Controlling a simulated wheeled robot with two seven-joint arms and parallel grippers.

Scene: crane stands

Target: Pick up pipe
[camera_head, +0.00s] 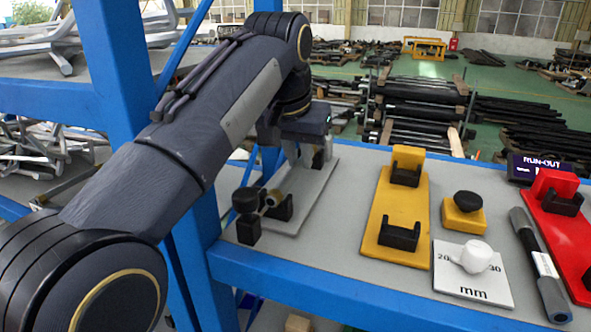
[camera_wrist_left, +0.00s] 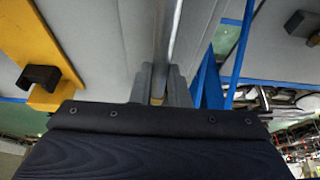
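The pipe (camera_wrist_left: 166,35) shows in the left wrist view as a grey metallic rod running up from between my fingers. In the head view its brass-coloured end (camera_head: 273,198) shows by a black cradle (camera_head: 280,208) on a light grey plate (camera_head: 301,211); the rest is mostly hidden by my arm. My left gripper (camera_head: 312,157) is low over the far end of this plate. In the wrist view its two grey fingers (camera_wrist_left: 161,82) stand close together, one on each side of the pipe, with no clear gap. My right gripper is not in view.
A black knobbed block (camera_head: 247,215) stands beside the grey plate. To the right are a yellow stand (camera_head: 394,215), a yellow block with black knob (camera_head: 464,213), a white gauge plate (camera_head: 473,285), a dark marker-like rod (camera_head: 540,262) and a red stand (camera_head: 565,225). A blue post (camera_head: 112,70) rises at left.

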